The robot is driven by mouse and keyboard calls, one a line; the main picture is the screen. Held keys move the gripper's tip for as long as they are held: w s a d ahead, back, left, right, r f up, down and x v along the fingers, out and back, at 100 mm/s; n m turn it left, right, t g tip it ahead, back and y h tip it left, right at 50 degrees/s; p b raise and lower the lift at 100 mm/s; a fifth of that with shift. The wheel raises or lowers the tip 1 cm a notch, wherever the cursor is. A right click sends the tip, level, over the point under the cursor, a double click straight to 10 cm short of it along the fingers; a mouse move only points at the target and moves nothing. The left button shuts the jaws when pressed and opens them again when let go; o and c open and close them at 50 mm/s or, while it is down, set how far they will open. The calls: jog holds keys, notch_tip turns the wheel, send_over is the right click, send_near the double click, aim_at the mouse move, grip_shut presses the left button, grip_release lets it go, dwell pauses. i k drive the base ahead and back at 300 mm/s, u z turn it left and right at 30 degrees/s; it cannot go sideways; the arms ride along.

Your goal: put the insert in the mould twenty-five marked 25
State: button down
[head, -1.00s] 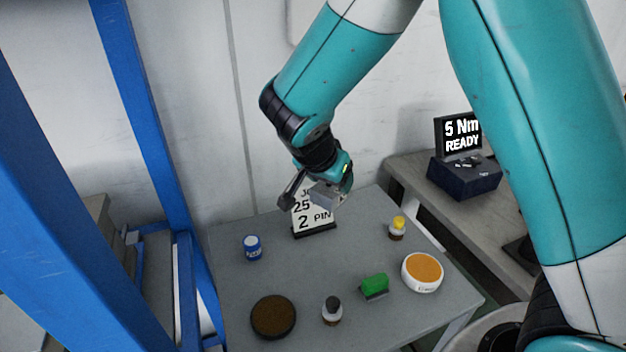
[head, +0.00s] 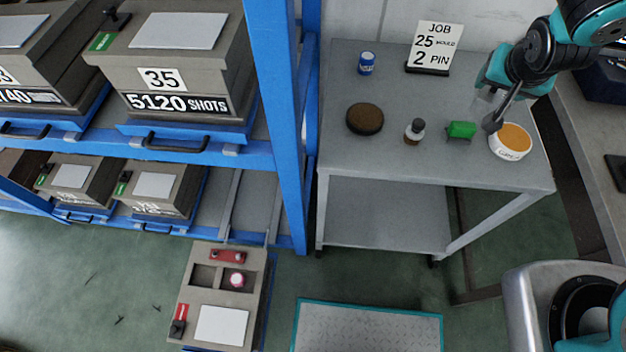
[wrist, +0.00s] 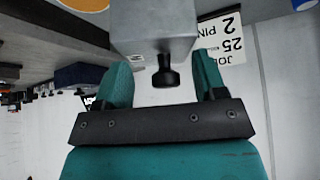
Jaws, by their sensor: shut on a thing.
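My gripper (wrist: 163,80) has its two fingers on either side of the black stub of a grey block (wrist: 153,28) in the wrist view. I cannot tell whether this block is the insert. In the head view my gripper (head: 490,112) is over the right side of the table, near the orange-topped tub, and what it holds is hardly visible. An open mould (head: 213,292) lies pulled out low at the bottom left. It has a red piece (head: 229,256) and a pink round piece (head: 237,280) in it, and an empty-looking pocket. No number 25 shows on it.
The job sign (head: 435,47) reads 25 mould, 2 pin. The table (head: 400,85) bears a blue jar (head: 367,62), brown disc (head: 365,119), bottle (head: 414,133), green block (head: 461,130) and tub (head: 511,141). The blue rack (head: 285,130) holds a mould marked 35 (head: 185,65).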

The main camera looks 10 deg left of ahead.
aim_at(205, 276)
jog(key=z, duration=0.65)
jog(key=k, duration=1.85)
jog(key=u, duration=1.85)
jog(key=i, duration=1)
